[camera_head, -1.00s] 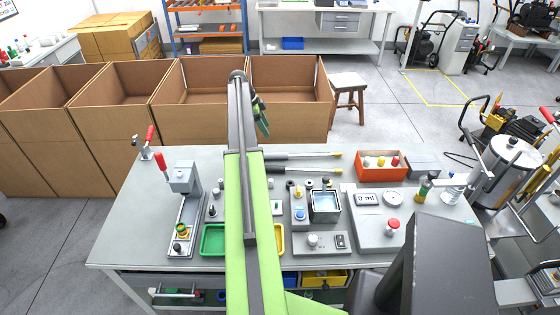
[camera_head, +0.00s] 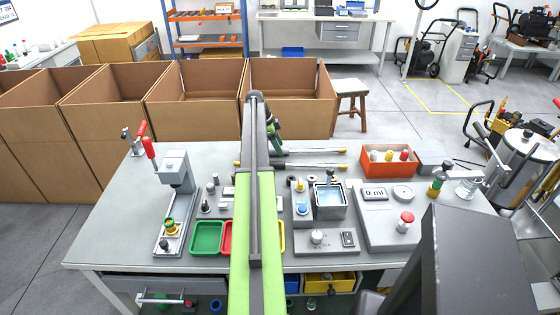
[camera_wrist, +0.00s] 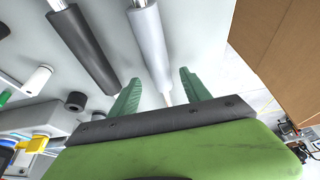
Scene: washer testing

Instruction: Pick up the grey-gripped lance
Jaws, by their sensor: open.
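Two lances lie side by side on the grey bench. In the wrist view the grey-gripped lance (camera_wrist: 150,45) runs down the picture into the gap between my fingers, and the black-gripped lance (camera_wrist: 85,48) lies left of it. My gripper (camera_wrist: 160,76) is open and empty, one green finger on either side of the grey grip's lower end. I cannot tell how far above it the fingers are. In the head view the grey-gripped lance (camera_head: 312,151) seems the farther one. My arm hides part of both lances, and my gripper (camera_head: 273,130) is partly hidden.
Open cardboard boxes (camera_head: 290,110) stand behind the bench. A red bin (camera_head: 366,170) with several coloured caps is right of the lances. A toggle-clamp fixture (camera_head: 172,205) stands left, with a green tray (camera_head: 206,236) beside it. Bench (camera_head: 115,215) space at the left is clear.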

